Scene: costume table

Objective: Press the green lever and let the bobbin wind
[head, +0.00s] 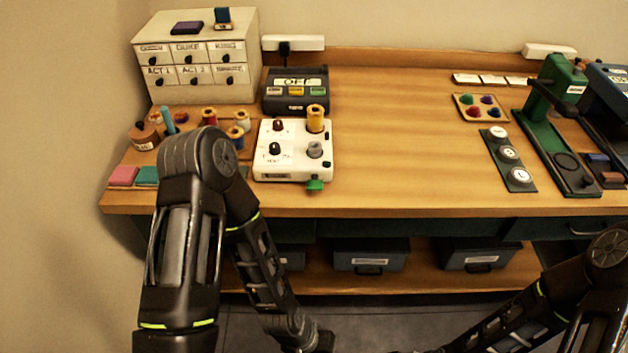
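The white winder box (292,168) stands on the table left of centre. Its green lever (315,185) sticks out at the front right edge. A grey metal bobbin (314,149) sits on the box's right side, with a tall yellow thread spool (315,119) behind it. Dark knobs are on its left side. Whether the bobbin turns cannot be told. My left arm rises in front of the table's left end and its forearm runs down to the bottom edge. My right arm is at the lower right. Both grippers are out of the picture below, apart from the box.
A dark box with coloured buttons (296,91) stands behind the winder. A green press (548,125) and a strip of round buttons (508,160) are at the right. The table's middle (400,150) is clear.

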